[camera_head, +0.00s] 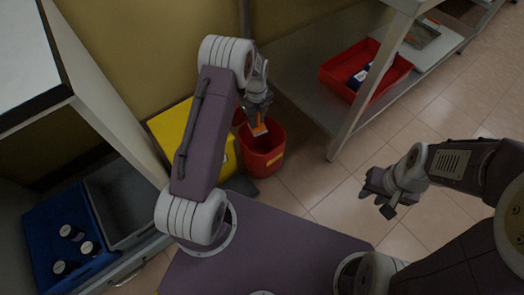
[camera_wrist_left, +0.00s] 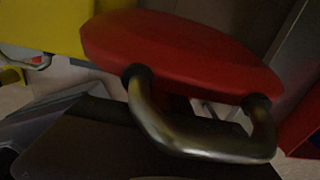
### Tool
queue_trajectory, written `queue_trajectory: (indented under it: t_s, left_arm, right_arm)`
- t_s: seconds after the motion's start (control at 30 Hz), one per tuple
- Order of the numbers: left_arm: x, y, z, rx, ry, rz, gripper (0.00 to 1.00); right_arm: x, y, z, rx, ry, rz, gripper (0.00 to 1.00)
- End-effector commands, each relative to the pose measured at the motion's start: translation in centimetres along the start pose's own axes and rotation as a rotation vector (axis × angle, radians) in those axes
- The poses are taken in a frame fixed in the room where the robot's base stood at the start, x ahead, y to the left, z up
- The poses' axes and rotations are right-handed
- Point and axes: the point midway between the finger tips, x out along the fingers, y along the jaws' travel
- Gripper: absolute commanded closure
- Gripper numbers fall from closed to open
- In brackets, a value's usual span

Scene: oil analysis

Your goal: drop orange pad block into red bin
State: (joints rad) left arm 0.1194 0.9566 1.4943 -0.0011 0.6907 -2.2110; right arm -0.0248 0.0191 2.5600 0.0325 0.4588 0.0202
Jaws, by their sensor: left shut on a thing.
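The orange pad block (camera_head: 258,130), orange with a pale part, shows at the tips of my left gripper (camera_head: 258,112). That gripper is shut on it and points down over the mouth of the red bin (camera_head: 263,163). The bin stands on the floor beside the yellow bin. The block appears above or just inside the bin's opening; its exact height is hard to tell. In the left wrist view a large red surface (camera_wrist_left: 180,52) lies behind a metal loop; the block is not clear there. My right gripper (camera_head: 378,198) hangs over the floor, apart from everything; its jaw gap is unclear.
A yellow bin (camera_head: 172,122) stands left of the red bin. A red tray (camera_head: 338,70) with dark items sits on the metal shelf at the upper right. A blue tray (camera_head: 36,225) with several dark bottles is at lower left. Tiled floor is free on the right.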

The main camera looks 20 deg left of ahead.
Motion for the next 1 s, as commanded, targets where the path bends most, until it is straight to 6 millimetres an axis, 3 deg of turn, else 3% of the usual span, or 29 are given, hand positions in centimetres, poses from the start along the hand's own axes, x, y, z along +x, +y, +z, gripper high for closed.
queue_trajectory:
  t_s: [0.03,0.1,0.47,0.63,0.9,1.0]
  left_arm:
    - [-0.1,0.0,0.0,0.0,0.0,0.0,0.72]
    - [-0.1,0.0,0.0,0.0,0.0,0.0,0.52]
    - [-0.3,0.0,0.0,0.0,0.0,0.0,0.52]
    - [-2.5,0.0,0.0,0.0,0.0,0.0,0.52]
    - [-8.6,0.0,0.0,0.0,-0.001,-0.001,0.52]
    - [-9.3,0.0,0.0,0.0,0.0,0.0,0.52]
  right_arm:
    - [-0.1,0.0,0.0,0.0,0.0,0.0,0.69]
    - [-0.1,0.0,0.0,0.0,0.0,0.0,0.69]
    - [-0.2,0.0,0.0,0.0,0.0,0.0,0.69]
    - [-1.9,0.0,-0.2,0.0,0.0,0.0,0.69]
    - [-5.8,-0.1,-0.6,0.0,0.0,0.0,0.69]
    - [-6.2,-0.1,-0.7,0.0,0.0,0.0,0.69]
